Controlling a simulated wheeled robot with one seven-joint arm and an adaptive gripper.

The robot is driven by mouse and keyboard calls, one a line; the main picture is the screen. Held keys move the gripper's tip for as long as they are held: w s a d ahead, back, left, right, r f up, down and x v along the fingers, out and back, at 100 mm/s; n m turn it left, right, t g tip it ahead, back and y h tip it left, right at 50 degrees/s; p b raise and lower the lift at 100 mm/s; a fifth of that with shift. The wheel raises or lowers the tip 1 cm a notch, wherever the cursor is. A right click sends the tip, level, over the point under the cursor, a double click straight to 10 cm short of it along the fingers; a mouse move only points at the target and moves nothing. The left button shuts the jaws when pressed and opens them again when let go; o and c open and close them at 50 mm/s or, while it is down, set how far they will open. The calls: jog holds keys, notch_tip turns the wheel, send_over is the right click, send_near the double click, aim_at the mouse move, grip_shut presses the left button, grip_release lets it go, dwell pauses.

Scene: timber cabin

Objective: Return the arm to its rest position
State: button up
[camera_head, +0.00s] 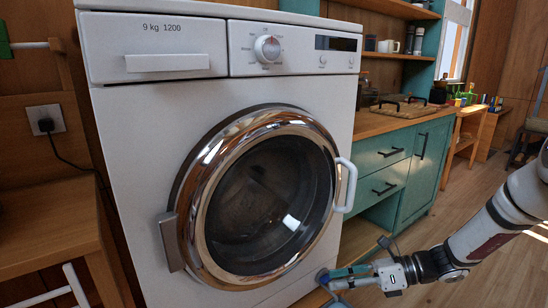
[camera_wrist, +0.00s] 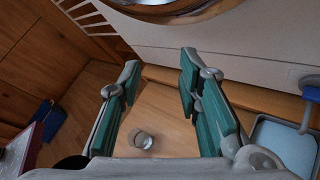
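My gripper (camera_head: 328,278) is low at the right, in front of the washing machine's (camera_head: 130,200) lower right front corner, with my arm reaching in from the right edge. In the wrist view my gripper (camera_wrist: 160,62) has two green-padded fingers standing well apart, with nothing held between them. The washing machine's white front (camera_wrist: 250,45) lies beyond the fingertips in that view. Its round chrome-rimmed door (camera_head: 265,195) is shut, with a white handle (camera_head: 346,185) on its right side. Whether the fingertips touch the machine cannot be told.
A small clear or metallic cup (camera_wrist: 141,139) shows below the fingers on the wooden floor. A pale blue tray-like thing (camera_wrist: 288,145) is at the right. Teal cabinets (camera_head: 385,180) stand right of the washer, a wooden table (camera_head: 45,235) left. Open floor (camera_head: 440,285) lies at right.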

jog(key=s+a+r+n+g+h, duration=0.2)
jog(key=s+r+n+h, duration=0.2)
jog(key=s+r+n, duration=0.4)
jog(key=s+a+r+n+g+h, duration=0.25)
jog(key=s+r+n, duration=0.35)
jog(key=s, duration=0.3)
jog(key=s+d+r+n+t+h, duration=0.1)
jog(key=s+d+r+n+h, duration=0.1)
jog(key=s+d+n+h, duration=0.5)
jog(key=s+d+r+n+t+h, duration=0.15)
jog(key=s+n, duration=0.25)
jog(key=s, duration=0.7)
notch_tip(320, 180, up, 34)
jog(key=t+y+p, duration=0.1)
jog(key=t+p, duration=0.3)
jog(key=p, duration=2.7)
jog(key=shift+a+n+p, duration=0.2)
jog(key=shift+n+p, duration=0.1)
jog(key=shift+n, duration=0.1)
jog(key=shift+o, duration=0.5)
jog(key=shift+w+f, duration=0.1)
